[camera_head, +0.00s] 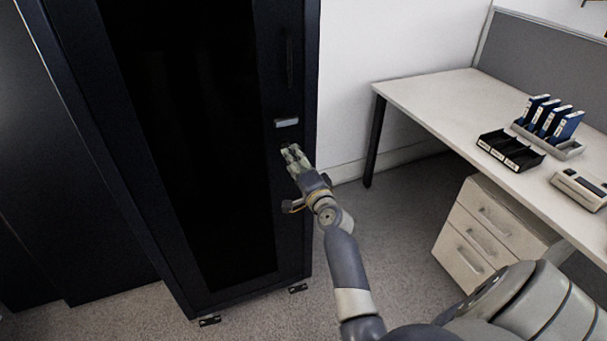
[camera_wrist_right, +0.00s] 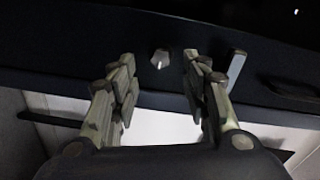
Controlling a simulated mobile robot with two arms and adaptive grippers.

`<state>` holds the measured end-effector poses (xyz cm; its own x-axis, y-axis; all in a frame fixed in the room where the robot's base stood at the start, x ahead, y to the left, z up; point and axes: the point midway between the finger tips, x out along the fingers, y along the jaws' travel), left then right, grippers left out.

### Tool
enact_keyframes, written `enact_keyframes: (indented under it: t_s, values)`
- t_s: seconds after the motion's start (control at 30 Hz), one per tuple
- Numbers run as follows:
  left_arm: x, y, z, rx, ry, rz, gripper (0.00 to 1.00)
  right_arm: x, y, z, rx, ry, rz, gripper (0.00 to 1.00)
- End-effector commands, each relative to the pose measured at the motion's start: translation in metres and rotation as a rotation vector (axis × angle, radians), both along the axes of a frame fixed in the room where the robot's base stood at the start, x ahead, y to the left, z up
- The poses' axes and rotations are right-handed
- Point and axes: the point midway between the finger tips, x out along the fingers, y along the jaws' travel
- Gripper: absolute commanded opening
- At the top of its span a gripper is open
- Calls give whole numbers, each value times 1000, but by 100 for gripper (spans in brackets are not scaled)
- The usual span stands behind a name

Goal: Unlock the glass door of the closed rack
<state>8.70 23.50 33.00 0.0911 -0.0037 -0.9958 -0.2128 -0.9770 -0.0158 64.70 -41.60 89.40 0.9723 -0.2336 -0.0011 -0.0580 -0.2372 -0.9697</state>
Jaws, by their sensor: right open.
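The closed rack is a tall black cabinet with a dark glass door (camera_head: 195,130). Its black door frame (camera_wrist_right: 75,88) runs across the right wrist view. A small light knob, likely the lock (camera_wrist_right: 160,59), sits on that frame. My right gripper (camera_head: 290,152) is at the frame, just below a light rectangular plate (camera_head: 287,123). In the right wrist view my right gripper (camera_wrist_right: 160,70) is open, with one finger on each side of the knob and nothing seen gripped. In the head view the gripper hides the knob. My left gripper is not in view.
A dark handle (camera_head: 290,58) is above the plate. A white desk (camera_head: 440,95) at the right carries a black tray (camera_head: 510,150), blue binders (camera_head: 550,118) and a grey device (camera_head: 580,187). A drawer unit (camera_head: 488,228) is under it. Carpet is clear between rack and drawers.

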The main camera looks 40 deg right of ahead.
Motion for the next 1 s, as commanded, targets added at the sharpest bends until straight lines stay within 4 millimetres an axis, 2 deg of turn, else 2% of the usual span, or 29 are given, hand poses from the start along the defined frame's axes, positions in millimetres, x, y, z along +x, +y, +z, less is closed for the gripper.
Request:
enact_keyframes:
  t_s: [0.03, 0.2, 0.4, 1.0]
  values:
    - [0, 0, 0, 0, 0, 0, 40, -10, 2, 0, 0, 1, -1, 43]
    - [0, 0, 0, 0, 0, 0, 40, -38, 9, -1, 0, 1, 0, 43]
    - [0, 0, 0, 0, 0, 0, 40, -57, 14, 0, 1, 1, 0, 43]
    - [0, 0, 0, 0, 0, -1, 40, -62, 15, 0, 1, 0, -1, 43]
